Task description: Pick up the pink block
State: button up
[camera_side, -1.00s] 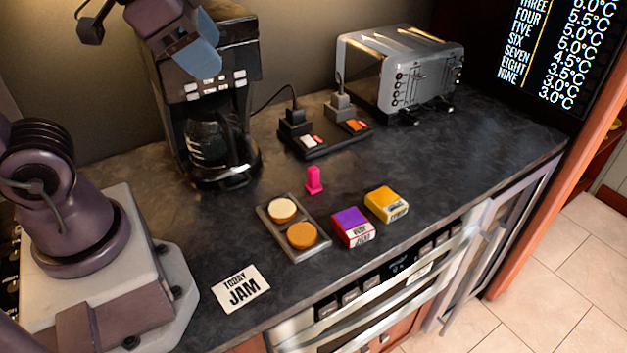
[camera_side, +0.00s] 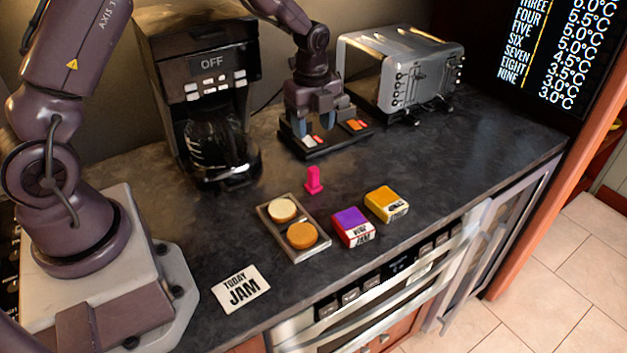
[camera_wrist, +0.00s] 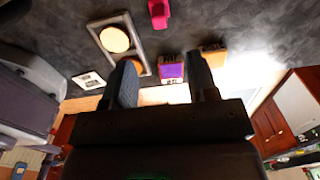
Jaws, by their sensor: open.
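The pink block (camera_side: 313,180) stands upright on the dark counter, behind the tray with two round pieces. It also shows at the top edge of the wrist view (camera_wrist: 158,13), partly cut off. My gripper (camera_side: 318,124) is over or beside the black switch strip at the back of the counter, behind the pink block and apart from it. In the wrist view my gripper (camera_wrist: 161,58) has its two fingers spread wide with nothing held between them. Its exact height above the strip is hard to tell.
Near the block are the tray (camera_side: 312,254), a purple jam box (camera_side: 352,222) and a yellow box (camera_side: 387,202). The switch strip (camera_side: 330,148), coffee maker (camera_side: 207,100) and toaster (camera_side: 400,70) stand behind. The counter at right is clear.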

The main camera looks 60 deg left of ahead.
aim_at(314, 168)
notch_tip(314, 168, down, 8)
jog(key=shift+d+f, duration=0.1)
jog(key=shift+f, duration=2.65)
grip_shut()
